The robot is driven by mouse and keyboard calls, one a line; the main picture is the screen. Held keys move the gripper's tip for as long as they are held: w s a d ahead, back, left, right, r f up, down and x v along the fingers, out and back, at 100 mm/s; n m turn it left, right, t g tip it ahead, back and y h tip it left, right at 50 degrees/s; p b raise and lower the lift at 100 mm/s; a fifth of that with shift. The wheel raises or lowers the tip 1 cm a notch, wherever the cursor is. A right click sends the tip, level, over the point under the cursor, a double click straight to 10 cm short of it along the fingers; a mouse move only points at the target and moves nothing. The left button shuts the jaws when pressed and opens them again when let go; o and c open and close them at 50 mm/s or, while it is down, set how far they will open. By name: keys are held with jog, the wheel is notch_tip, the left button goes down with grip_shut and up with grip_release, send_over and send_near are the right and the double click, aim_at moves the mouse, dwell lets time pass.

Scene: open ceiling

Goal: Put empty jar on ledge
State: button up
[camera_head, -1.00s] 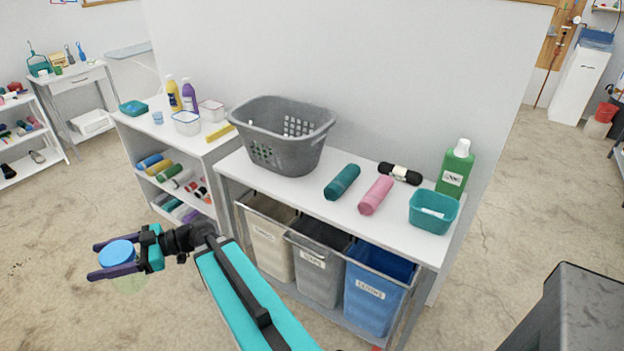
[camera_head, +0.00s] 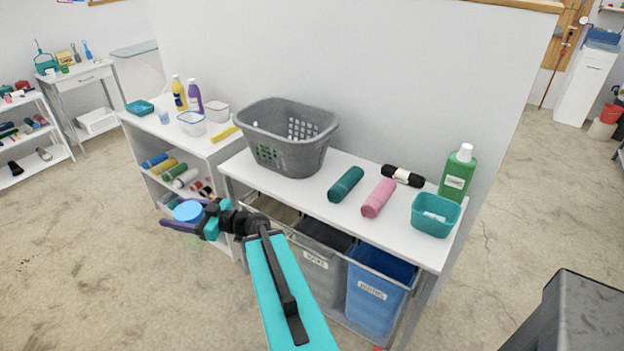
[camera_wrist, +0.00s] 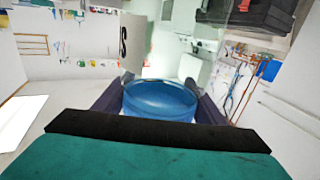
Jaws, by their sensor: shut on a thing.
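My gripper (camera_head: 188,216) is shut on a jar with a blue lid (camera_head: 187,211), held in front of the left shelf unit. The lid also fills the middle of the wrist view (camera_wrist: 160,99), between the two dark fingers. The jar's body below the lid is pale green and clear, and faint in the head view. I cannot tell which surface is the ledge; the candidates in view include the white left shelf top (camera_head: 213,149) and the white counter top (camera_head: 312,190).
The counter carries a grey laundry basket (camera_head: 287,140), teal (camera_head: 346,184) and pink (camera_head: 379,197) rolls, a black roll (camera_head: 402,175), a green bottle (camera_head: 457,174) and a teal bin (camera_head: 435,215). Tubs, bottles and a yellow item crowd the left shelf top. Open floor lies at the left.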

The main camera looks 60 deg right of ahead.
jog(key=s+d+f+m+h+p, duration=0.1)
jog(key=s+d+m+h, duration=0.3)
jog(key=d, duration=1)
jog(key=s+d+f+m+h+p, duration=0.2)
jog(key=s+d+m+h, duration=0.3)
jog(key=s+d+h, duration=0.4)
jog(key=s+d+f, duration=0.1)
jog(key=s+d, duration=0.1)
jog(key=d, duration=0.3)
jog(key=shift+d+h, duration=0.15)
jog(key=shift+h, duration=0.25)
jog(key=shift+s+d+b, duration=0.1)
jog(key=shift+d+b, duration=0.05)
jog(key=shift+b, duration=0.15)
jog(key=d+b, duration=0.4)
jog(key=d, duration=1)
jog(key=shift+d+b, duration=0.15)
jog(key=shift+b, duration=0.2)
jog(key=shift+d, duration=0.1)
